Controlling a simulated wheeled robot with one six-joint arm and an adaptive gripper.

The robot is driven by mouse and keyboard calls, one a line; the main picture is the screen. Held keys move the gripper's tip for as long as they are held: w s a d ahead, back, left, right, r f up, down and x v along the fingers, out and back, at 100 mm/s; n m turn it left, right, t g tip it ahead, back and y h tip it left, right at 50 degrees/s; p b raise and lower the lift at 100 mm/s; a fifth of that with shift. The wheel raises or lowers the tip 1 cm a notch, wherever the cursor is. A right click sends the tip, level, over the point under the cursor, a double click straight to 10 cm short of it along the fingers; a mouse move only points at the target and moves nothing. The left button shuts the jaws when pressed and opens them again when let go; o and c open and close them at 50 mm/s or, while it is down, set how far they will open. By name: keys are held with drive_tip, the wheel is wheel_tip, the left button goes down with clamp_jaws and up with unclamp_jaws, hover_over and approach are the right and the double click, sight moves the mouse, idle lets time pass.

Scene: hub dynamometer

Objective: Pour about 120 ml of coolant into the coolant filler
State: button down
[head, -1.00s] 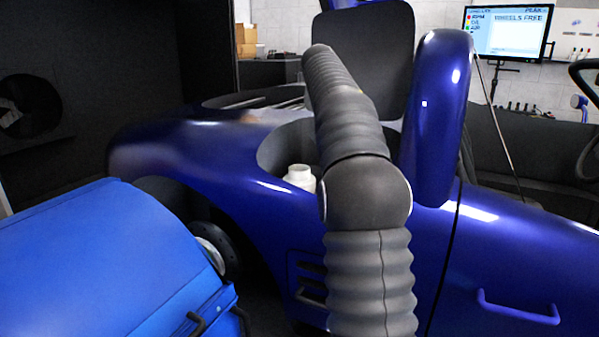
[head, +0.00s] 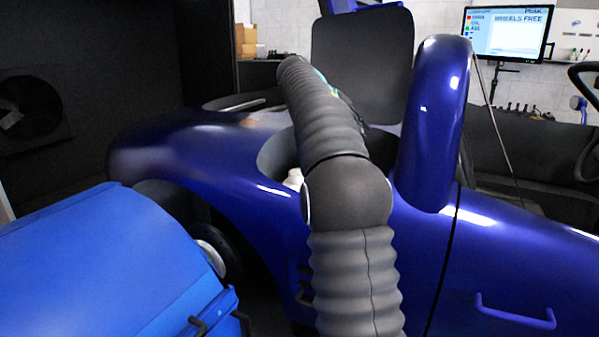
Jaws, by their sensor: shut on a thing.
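A white rounded piece (head: 294,179) shows in the opening of the blue car's front body, partly covered by my arm; it may be the coolant filler. My gripper is not visible; my dark ribbed arm reaches up and away over the opening and hides what lies behind it. A small strip of teal and other colours (head: 332,84) shows just beyond the arm's right edge; I cannot tell what it is. No coolant container can be made out clearly, and no liquid is seen.
The blue car body (head: 210,150) surrounds the opening, with a tall blue fender-like part (head: 437,125) close right of my arm. A bright blue cover (head: 110,250) stands at lower left. A monitor (head: 507,32) at the back reads "WHEELS FREE".

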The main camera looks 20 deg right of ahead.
drive_tip(key=shift+w+a+r+n+g+h+b, duration=0.35)
drive_tip(key=shift+a+h+b, duration=0.2)
drive_tip(key=shift+h+b, duration=0.35)
idle(1.1)
drive_tip(key=shift+w+a+g+h+b, duration=0.35)
drive_tip(key=shift+a+h+b, duration=0.15)
drive_tip(key=shift+h, duration=0.1)
idle(0.9)
drive_tip(key=shift+w+a+f+n+h+b, duration=0.2)
drive_tip(key=shift+w+a+f+h+b, duration=0.15)
drive_tip(key=shift+a+h+b, duration=0.25)
drive_tip(key=shift+w+a+f+n+h+b, duration=0.15)
drive_tip(key=shift+w+a+f+h+b, duration=0.25)
drive_tip(key=shift+b, duration=0.4)
drive_tip(key=shift+a+r+g, duration=0.2)
drive_tip(key=shift+g, duration=0.1)
drive_tip(key=d+y+p, duration=0.1)
drive_tip(key=s+d+r+y+p, duration=0.1)
drive_tip(key=p, duration=0.1)
drive_tip(key=s+d+r+t+p, duration=0.1)
drive_tip(key=shift+s+d+m+y, duration=0.15)
drive_tip(key=shift+m+y, duration=0.25)
drive_tip(key=shift+d+f, duration=0.15)
drive_tip(key=shift+f, duration=0.3)
drive_tip(key=shift+s+d+f+m+t+y+p, duration=0.1)
drive_tip(key=shift+s+d+m+t+y+p, duration=0.3)
drive_tip(key=shift+y+p, duration=0.6)
drive_tip(key=shift+d+f+y+b, duration=0.2)
drive_tip(key=shift+f+y+b, duration=0.2)
drive_tip(key=shift+f+b, duration=0.15)
